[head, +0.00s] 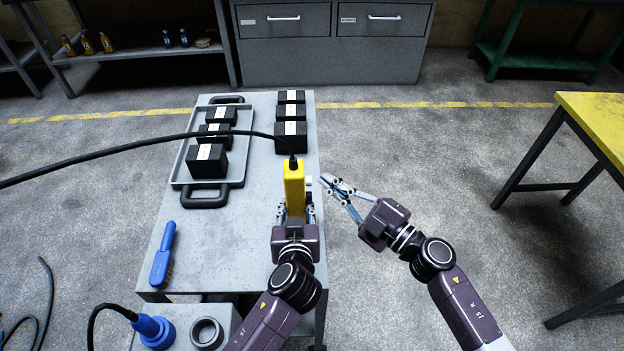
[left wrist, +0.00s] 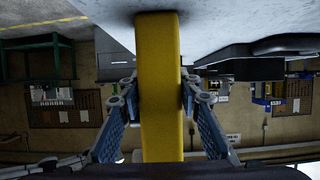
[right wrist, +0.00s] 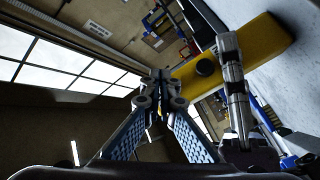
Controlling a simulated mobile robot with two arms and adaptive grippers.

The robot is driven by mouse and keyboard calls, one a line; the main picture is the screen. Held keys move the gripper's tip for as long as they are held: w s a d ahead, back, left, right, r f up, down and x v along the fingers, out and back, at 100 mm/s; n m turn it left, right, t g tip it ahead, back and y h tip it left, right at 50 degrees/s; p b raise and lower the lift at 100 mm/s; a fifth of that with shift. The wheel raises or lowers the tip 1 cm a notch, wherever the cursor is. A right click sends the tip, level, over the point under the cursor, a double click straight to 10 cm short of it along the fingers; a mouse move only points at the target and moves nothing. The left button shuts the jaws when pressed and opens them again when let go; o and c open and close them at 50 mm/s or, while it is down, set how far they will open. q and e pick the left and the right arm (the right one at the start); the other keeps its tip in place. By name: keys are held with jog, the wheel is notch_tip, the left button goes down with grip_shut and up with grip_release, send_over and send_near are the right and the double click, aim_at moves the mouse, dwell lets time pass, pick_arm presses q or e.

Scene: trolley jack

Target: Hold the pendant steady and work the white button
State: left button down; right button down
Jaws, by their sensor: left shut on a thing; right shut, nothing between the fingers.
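The yellow pendant (head: 294,184) stands over the right part of the trolley top, a black cable leaving its upper end. My left gripper (head: 295,211) is shut on it; in the left wrist view both fingers press the sides of the pendant (left wrist: 158,85). A small white piece (head: 309,182), which looks like the white button, shows at the pendant's right side. My right gripper (head: 325,179) is shut and empty, its tips just right of this piece and apart from the pendant. The right wrist view shows a round black button (right wrist: 207,67) on the pendant; I cannot make out the white one there.
The grey trolley (head: 215,265) carries a tray (head: 176,178) of black blocks, more black blocks (head: 291,137) and a blue brush (head: 163,255). The black cable (head: 130,151) crosses above the tray. A yellow-topped table (head: 597,115) stands right; the floor between is clear.

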jog(key=shift+a, duration=0.1)
jog(key=shift+a, duration=0.3)
jog(key=shift+a, duration=0.6)
dwell(5.3)
jog(key=shift+d, duration=0.1)
dwell(0.6)
jog(key=shift+d, duration=0.9)
